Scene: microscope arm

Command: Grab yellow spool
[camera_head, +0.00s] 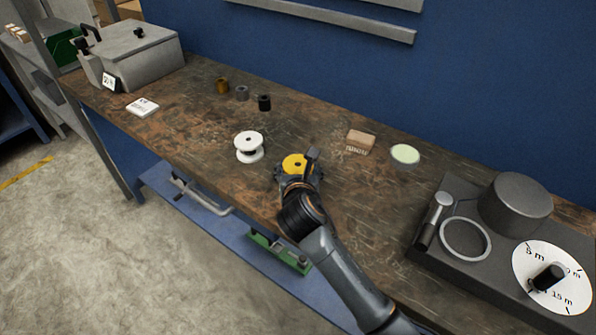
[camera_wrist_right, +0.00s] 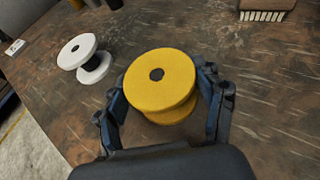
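The yellow spool (camera_head: 293,162) stands upright on the brown workbench (camera_head: 206,133) near its front edge. My right gripper (camera_head: 298,170) is at the spool, partly covering it in the head view. In the right wrist view the spool (camera_wrist_right: 160,83) sits between the two fingers of the gripper (camera_wrist_right: 165,100), one finger on each side. The fingers are spread about as wide as the spool. Whether both fingers touch it is hard to tell. My left gripper does not show.
A white spool (camera_head: 249,147) stands just left of the yellow one. A brush (camera_head: 360,141) and a pale green disc (camera_head: 405,154) lie to the right. Several small cylinders (camera_head: 242,93) stand farther back. A dark device with a dial (camera_head: 553,277) fills the right end.

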